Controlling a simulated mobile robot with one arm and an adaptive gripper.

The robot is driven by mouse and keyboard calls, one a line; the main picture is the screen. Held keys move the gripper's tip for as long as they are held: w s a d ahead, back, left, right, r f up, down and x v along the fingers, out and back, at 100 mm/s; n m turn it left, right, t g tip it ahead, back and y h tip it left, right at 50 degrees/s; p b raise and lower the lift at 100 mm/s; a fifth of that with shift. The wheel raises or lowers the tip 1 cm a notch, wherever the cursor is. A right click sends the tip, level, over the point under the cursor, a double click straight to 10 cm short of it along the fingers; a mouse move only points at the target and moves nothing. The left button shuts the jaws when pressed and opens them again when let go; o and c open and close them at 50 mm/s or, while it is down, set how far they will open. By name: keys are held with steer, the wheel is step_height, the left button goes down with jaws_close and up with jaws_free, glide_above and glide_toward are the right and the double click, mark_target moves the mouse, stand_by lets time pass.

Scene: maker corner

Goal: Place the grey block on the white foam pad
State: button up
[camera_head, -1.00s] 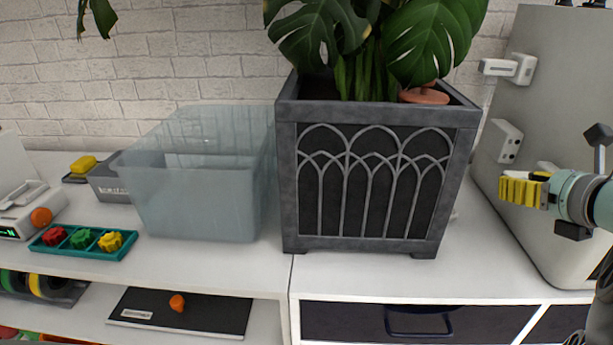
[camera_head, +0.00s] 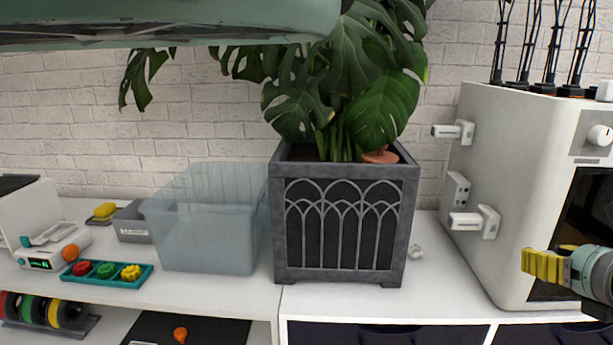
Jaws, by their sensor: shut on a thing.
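My gripper (camera_head: 543,266) is at the right edge of the head view, in front of the white cabinet. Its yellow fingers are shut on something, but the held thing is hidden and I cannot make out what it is. I cannot pick out a grey block in this view. No white foam pad can be made out either.
A dark planter (camera_head: 345,278) with a large plant stands mid-counter. Left of it are a clear bin (camera_head: 205,235), a teal tray (camera_head: 140,280) with knobs and a small device (camera_head: 50,250). A white cabinet (camera_head: 475,260) stands at right. Bare counter (camera_head: 440,300) lies between.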

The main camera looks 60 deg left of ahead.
steer(key=d+r+m+t+h+p, duration=0.55)
steer(key=d+r+p, duration=1)
steer(key=p, duration=0.35)
step_height(320, 180, up, 31)
steer(key=a+n+g+y+p, duration=0.1)
steer(key=n+g+y+p, duration=0.3)
steer(key=p, duration=3.1)
steer(key=shift+a+n+g+y, duration=0.2)
steer(key=shift+n+g+y, duration=0.15)
steer(key=shift+y, duration=0.3)
steer(key=shift+w, duration=0.1)
